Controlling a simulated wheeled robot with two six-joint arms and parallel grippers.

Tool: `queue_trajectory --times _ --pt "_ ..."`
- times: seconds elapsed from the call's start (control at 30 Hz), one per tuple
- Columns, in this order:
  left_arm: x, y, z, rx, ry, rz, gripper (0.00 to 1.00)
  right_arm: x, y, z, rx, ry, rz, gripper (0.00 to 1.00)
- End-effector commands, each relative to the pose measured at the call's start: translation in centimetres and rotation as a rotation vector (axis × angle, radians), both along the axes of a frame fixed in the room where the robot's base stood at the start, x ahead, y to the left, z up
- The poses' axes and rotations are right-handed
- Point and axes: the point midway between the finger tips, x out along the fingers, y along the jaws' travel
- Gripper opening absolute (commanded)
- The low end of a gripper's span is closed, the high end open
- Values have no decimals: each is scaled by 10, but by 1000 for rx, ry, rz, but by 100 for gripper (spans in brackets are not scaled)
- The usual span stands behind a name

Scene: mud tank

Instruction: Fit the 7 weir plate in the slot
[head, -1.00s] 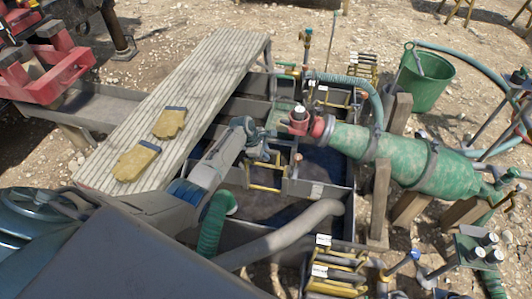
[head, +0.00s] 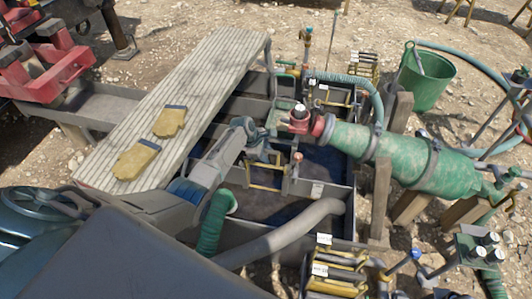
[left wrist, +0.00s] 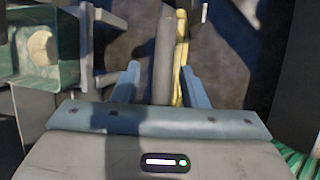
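My left gripper (head: 262,141) is over the dark mud tank (head: 323,229), near its middle divider. In the left wrist view its two blue fingers (left wrist: 160,78) are apart. A grey upright bar (left wrist: 164,50) and a yellow strip (left wrist: 181,60) show in the gap between them; I cannot tell whether either is touched. A yellow-framed plate (head: 266,187) stands in the tank just below the gripper. More yellow-edged plates with white labels stand in a rack (head: 338,272) at the front. The labels are too small to read, so I cannot pick out the 7 weir plate. My right gripper is not in view.
A green cylinder with a red end (head: 400,160) lies over the tank's right side. A grey hose (head: 290,238) crosses the tank's front. A plank walkway (head: 205,85) with yellow gloves (head: 136,160) lies left. A green bucket (head: 428,80) stands behind. Another rack (head: 362,68) is at the back.

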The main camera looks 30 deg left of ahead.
Motion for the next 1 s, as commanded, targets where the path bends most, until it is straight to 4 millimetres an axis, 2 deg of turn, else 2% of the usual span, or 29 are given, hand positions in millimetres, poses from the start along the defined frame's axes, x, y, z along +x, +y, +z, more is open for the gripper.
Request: queue_trajectory --times 0.17,0.63,0.8,1.0 --pt "-3 3 9 0 0 0 39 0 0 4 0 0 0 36" --pt "-30 30 83 2 -2 0 39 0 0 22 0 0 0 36" --pt "-34 33 95 0 0 0 39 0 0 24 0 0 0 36" --pt "-35 33 97 -1 -1 0 39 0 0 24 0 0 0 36"
